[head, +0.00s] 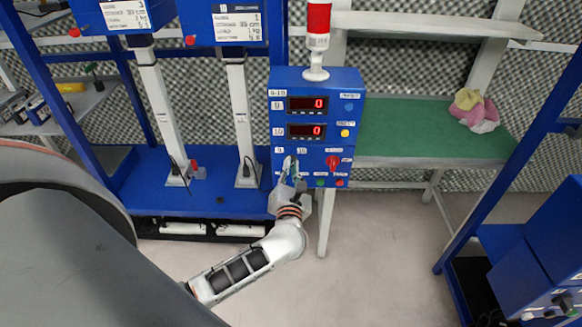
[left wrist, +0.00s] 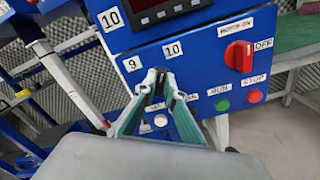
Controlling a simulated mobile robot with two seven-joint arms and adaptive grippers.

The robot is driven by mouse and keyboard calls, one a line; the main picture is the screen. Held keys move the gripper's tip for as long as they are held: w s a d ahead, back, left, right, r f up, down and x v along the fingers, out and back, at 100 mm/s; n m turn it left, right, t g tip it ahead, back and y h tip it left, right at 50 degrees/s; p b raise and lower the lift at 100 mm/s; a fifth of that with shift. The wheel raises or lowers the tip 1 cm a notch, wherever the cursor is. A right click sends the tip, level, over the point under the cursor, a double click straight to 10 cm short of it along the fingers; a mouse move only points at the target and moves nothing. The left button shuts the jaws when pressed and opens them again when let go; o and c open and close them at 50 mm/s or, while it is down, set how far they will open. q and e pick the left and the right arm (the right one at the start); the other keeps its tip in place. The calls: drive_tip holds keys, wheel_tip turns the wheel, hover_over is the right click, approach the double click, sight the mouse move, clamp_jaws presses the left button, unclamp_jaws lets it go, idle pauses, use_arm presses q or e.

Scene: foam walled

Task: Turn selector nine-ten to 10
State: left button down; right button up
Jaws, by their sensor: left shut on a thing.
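The blue control box (head: 317,80) stands in the middle of the head view. Its lower panel has the labels 9 and 10, also seen in the left wrist view as label 9 (left wrist: 132,64) and label 10 (left wrist: 172,50). My left gripper (head: 290,166) is at the panel just below these labels. In the left wrist view its green fingers (left wrist: 161,80) close together at the selector's place. The selector is mostly hidden between the dark fingertips, and I cannot tell which number it points to. My right gripper is not in view.
A red rotary switch (left wrist: 239,56) marked OFF, a green button (left wrist: 222,104) and a red button (left wrist: 255,96) sit right of the gripper. Two red displays above read 0. A green-topped table (head: 430,130) stands to the right.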

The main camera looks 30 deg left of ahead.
use_arm(q)
drive_tip(key=c, duration=2.1)
unclamp_jaws()
drive_tip(key=shift+c, duration=0.2)
drive_tip(key=v, duration=1.2)
drive_tip(key=shift+s, duration=0.1)
